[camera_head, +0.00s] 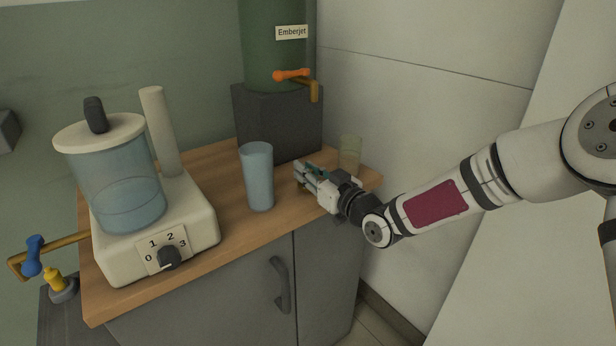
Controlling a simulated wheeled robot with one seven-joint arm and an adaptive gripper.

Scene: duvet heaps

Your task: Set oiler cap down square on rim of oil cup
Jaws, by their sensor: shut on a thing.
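My gripper (302,176) is low over the right part of the wooden counter, between a blue tumbler and a pale yellow-green glass. It is shut on a small dark teal thing (316,170), mostly hidden by the fingers; I cannot tell whether this is the oiler cap. I cannot pick out the oil cup with certainty. At the lower left, a small yellow piece (54,278) leans on a round grey base (65,292), far from my gripper.
The blue tumbler (258,178) stands left of my gripper, the yellow-green glass (349,152) just behind it. A green urn (272,50) with an orange-handled tap stands on a dark block (285,120) behind. A blender (160,215) fills the counter's left. The wall is close at right.

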